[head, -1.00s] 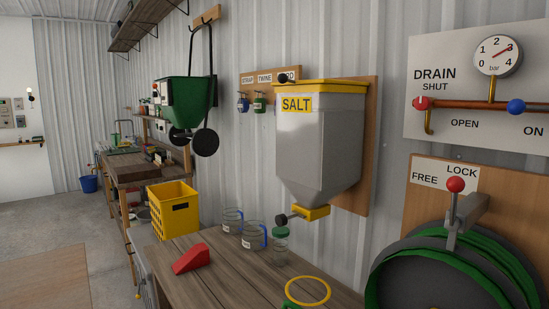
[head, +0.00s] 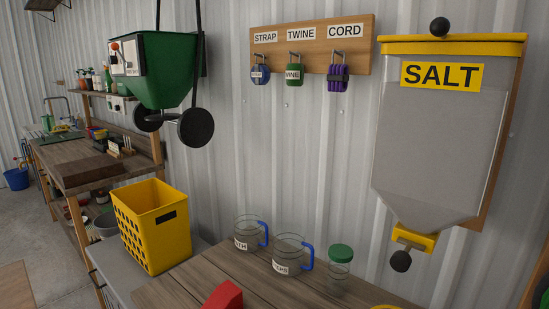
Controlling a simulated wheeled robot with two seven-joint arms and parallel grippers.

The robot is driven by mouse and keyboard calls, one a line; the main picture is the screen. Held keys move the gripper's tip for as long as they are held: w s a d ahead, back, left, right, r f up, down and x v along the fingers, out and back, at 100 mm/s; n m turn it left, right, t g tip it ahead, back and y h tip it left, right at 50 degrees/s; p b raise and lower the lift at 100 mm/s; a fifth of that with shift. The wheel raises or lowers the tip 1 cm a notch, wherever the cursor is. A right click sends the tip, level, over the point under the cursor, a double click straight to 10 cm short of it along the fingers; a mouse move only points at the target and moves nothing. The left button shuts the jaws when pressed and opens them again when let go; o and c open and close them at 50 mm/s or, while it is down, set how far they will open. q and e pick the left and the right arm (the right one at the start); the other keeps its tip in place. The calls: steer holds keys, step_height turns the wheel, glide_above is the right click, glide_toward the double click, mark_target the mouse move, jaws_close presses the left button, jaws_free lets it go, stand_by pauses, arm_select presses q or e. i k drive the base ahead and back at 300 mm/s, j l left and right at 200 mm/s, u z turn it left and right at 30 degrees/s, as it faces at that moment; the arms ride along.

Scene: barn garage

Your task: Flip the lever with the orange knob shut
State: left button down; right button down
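A small orange knob (head: 114,46) shows at the upper left, by the front of the green hopper (head: 165,72) that hangs on the wall. It is too small to tell how its lever is set. A grey salt bin (head: 435,140) with a yellow rim hangs on the right. Its yellow outlet (head: 412,237) has a lever with a black knob (head: 401,261), not an orange one. Neither of my grippers is in view.
Two glass jugs (head: 288,252) with blue handles, a green-lidded jar (head: 340,268) and a red wedge (head: 224,296) stand on the wooden table (head: 262,287). A yellow crate (head: 155,225) is to their left. Labelled spools hang from a board (head: 312,44). Floor shows at far left.

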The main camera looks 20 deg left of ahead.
mark_target(114, 46)
steer(key=i+j, duration=0.1)
steer(key=j, duration=0.4)
steer(key=i+j, duration=0.15)
steer(key=j, duration=0.4)
steer(key=i+j, duration=0.1)
steer(key=j, duration=0.4)
steer(key=i+j, duration=0.15)
steer(key=j, duration=0.4)
steer(key=i+j, duration=0.1)
steer(key=j, duration=0.4)
steer(key=i+j, duration=0.15)
steer(key=j, duration=0.35)
steer(key=i+j, duration=0.1)
steer(key=j, duration=0.45)
steer(key=i+j, duration=0.1)
steer(key=j, duration=0.4)
